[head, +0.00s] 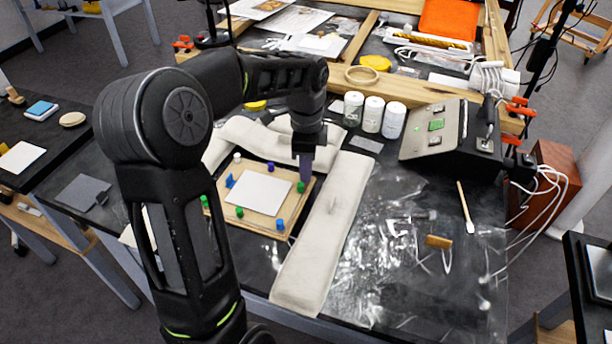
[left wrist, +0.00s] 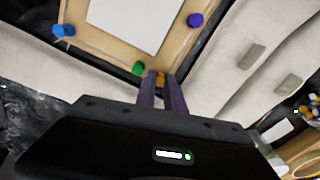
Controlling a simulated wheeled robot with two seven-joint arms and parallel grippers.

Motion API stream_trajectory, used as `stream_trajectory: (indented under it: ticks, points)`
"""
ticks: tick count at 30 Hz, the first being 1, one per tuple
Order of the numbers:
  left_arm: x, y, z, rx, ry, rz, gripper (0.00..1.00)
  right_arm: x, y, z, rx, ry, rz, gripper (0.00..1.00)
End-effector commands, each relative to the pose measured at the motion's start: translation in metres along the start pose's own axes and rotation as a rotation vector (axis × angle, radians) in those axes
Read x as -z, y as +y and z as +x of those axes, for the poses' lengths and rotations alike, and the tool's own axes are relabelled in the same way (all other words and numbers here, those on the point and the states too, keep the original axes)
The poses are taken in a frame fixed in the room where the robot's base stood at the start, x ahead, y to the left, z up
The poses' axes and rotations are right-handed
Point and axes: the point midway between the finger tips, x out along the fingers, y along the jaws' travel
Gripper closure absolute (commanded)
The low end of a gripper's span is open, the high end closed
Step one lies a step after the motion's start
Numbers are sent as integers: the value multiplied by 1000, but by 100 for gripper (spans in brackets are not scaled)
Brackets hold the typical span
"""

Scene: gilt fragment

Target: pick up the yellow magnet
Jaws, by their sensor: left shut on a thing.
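My left gripper (head: 305,172) is over the far right corner of a wooden board (head: 225,213). In the left wrist view its two fingers (left wrist: 161,90) are shut on the yellow magnet (left wrist: 160,79), of which only a small part shows between them. The head view does not show this magnet, hidden by the fingers. Whether it still touches the board is hard to tell. A green magnet (head: 300,187) is close beside the fingers. A white sheet (head: 253,193) lies on the board. My right gripper is not in view.
Around the sheet are a purple magnet (head: 270,167), a white one (head: 237,157) and several blue and green ones. Long pale sandbags (head: 325,235) flank the board. Three lidded jars (head: 373,114) and a control box (head: 450,135) stand beyond. The right tabletop is mostly open.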

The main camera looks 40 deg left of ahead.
Motion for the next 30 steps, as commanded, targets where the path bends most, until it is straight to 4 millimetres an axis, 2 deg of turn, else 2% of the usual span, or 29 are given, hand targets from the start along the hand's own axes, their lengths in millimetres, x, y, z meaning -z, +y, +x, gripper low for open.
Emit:
stream_trajectory:
  ticks: [17, 23, 30]
  points:
    - [0, 0, -4, 2, 0, 0, 100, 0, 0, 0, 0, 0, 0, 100]
    - [0, -1, -28, 4, 1, 0, 100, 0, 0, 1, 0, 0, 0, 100]
    - [1, -1, -75, 3, 1, 0, 100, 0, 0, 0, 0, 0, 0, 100]
